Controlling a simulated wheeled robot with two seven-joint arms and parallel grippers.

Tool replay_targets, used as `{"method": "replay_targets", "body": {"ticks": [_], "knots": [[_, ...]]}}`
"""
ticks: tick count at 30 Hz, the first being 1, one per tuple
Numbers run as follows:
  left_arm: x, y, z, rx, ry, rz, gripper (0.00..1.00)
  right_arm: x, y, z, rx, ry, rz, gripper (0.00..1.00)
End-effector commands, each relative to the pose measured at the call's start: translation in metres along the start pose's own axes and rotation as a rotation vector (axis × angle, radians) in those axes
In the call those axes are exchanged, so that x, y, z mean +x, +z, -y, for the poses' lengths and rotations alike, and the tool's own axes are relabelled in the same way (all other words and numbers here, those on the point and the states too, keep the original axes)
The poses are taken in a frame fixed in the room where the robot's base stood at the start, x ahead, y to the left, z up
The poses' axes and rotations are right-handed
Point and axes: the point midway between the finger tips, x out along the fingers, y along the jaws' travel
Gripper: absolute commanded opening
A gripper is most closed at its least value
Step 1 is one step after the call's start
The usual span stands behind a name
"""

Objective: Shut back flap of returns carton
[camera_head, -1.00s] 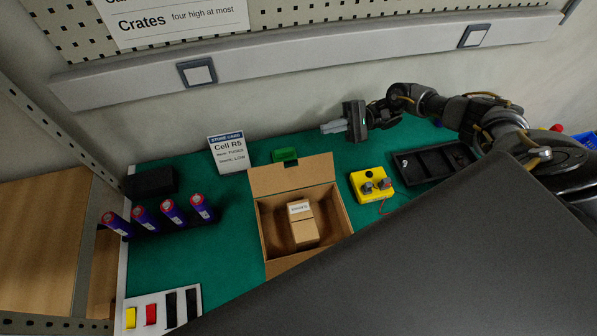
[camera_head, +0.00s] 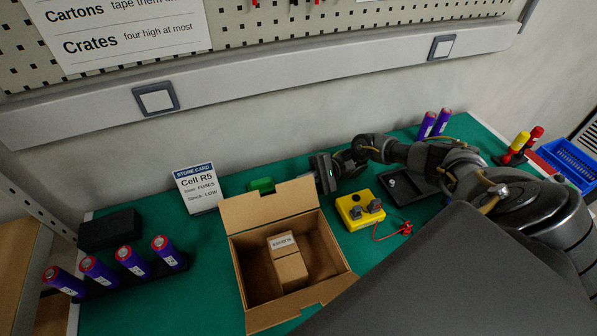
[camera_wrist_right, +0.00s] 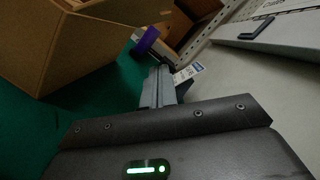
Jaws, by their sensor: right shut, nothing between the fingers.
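The returns carton (camera_head: 238,270) stands on the green mat with a small labelled box (camera_head: 287,262) inside. Its back flap (camera_head: 268,204) stands up and leans back, open. A front flap (camera_head: 300,305) is folded outward. My left gripper is not in view.
A yellow box (camera_head: 359,210) with a red lead and a black tray (camera_head: 408,186) stand right of the carton. Purple cylinders (camera_head: 132,261) stand at left. The wall rises close behind.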

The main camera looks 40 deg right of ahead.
Motion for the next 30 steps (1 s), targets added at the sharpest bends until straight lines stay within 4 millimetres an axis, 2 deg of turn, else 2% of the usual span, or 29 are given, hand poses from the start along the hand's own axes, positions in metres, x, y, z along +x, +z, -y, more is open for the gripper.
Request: {"method": "replay_targets", "body": {"ticks": [1,4,11,13,18,30], "knots": [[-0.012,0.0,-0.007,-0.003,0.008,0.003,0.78,0.012,0.005,0.004,0.003,-0.001,0.005,0.0],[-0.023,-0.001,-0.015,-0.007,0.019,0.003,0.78,0.034,0.005,0.005,0.002,-0.001,0.005,0.0],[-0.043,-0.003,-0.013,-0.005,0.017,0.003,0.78,0.078,0.005,0.004,0.002,-0.001,0.003,0.0],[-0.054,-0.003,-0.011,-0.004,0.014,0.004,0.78,0.077,0.019,0.004,0.003,0.001,0.0,0.0],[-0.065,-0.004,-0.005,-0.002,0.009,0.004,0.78,0.081,0.034,0.003,0.002,0.001,0.0,0.0],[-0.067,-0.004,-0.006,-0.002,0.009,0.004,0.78,0.082,0.039,0.0,0.0,0.0,-0.001,0.0]]}}
